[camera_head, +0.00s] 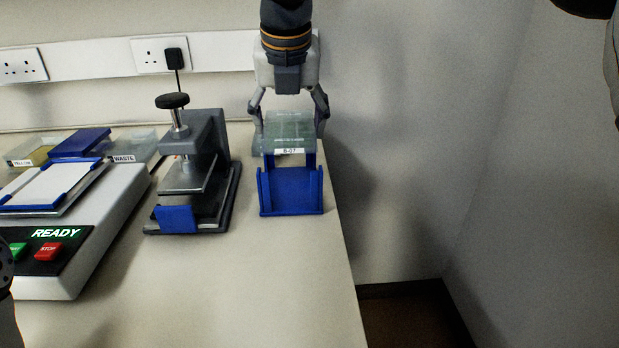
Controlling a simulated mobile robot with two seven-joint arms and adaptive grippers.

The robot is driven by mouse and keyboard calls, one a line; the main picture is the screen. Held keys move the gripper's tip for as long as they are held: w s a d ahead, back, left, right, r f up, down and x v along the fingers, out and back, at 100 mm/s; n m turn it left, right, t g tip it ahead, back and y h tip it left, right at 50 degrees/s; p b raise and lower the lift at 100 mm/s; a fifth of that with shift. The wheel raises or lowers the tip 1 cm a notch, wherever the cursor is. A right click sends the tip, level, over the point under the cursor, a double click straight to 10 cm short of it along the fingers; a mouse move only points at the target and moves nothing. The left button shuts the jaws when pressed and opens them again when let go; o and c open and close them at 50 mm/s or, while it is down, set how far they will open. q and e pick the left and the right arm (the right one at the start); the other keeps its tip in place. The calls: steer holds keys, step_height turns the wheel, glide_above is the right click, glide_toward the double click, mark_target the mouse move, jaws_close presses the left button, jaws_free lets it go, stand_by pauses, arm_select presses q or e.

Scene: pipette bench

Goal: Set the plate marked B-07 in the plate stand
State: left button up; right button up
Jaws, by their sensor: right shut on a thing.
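The plate marked B-07 (290,128) is clear and greenish, with a white label on its near edge. My right gripper (289,112) comes down from the top and is shut on the plate, one finger at each side. The plate looks level. The blue plate stand (290,192) is on the bench near its right edge, and the plate shows just above and behind its front part. I cannot tell whether the plate touches the stand. My left gripper is not in view; only a dark bit of my arm shows at the left edge.
A grey press with a black knob (172,101) stands left of the stand. Further left is a machine reading READY (55,233), with labelled bins (130,145) behind it. The wall is close behind. The bench (250,290) is clear in front; its right edge drops off.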

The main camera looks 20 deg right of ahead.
mark_target(289, 136)
step_height(289, 136, down, 10)
steer(key=shift+s+a+f+b, duration=0.1)
steer(key=shift+s+b, duration=0.05)
steer(key=shift+b, duration=0.35)
steer(key=o, duration=1.2)
steer(key=shift+f, duration=0.1)
steer(key=shift+o, duration=0.2)
steer(key=p+v, duration=0.1)
steer(key=v, duration=1.1)
steer(key=shift+r, duration=0.3)
